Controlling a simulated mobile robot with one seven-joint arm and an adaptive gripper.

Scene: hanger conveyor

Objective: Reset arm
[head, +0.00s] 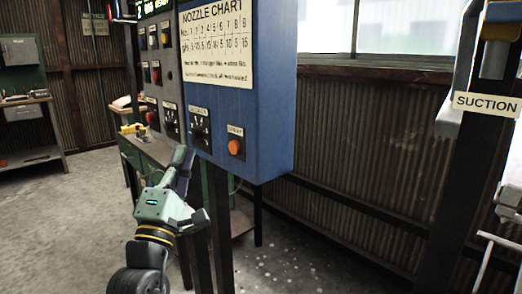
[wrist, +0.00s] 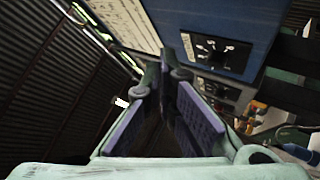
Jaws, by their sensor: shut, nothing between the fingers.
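My gripper (head: 183,158) is in front of the lower left part of the blue control box in the head view, pointing up. In the wrist view its two purple-padded fingers (wrist: 164,82) converge at the tips, shut with nothing between them. The blue control box (head: 270,100) carries a nozzle chart (head: 215,45), a black dial (head: 200,125) and an orange button (head: 235,146). The dial also shows in the wrist view (wrist: 218,52), just right of the fingertips. Whether the fingers touch the box, I cannot tell.
A grey panel (head: 163,75) with switches adjoins the box on the left. Dark posts (head: 222,235) hold the box up. A green workbench (head: 145,150) with small items stands behind my gripper. A post with a suction sign (head: 486,104) is at the right. Floor at the left is clear.

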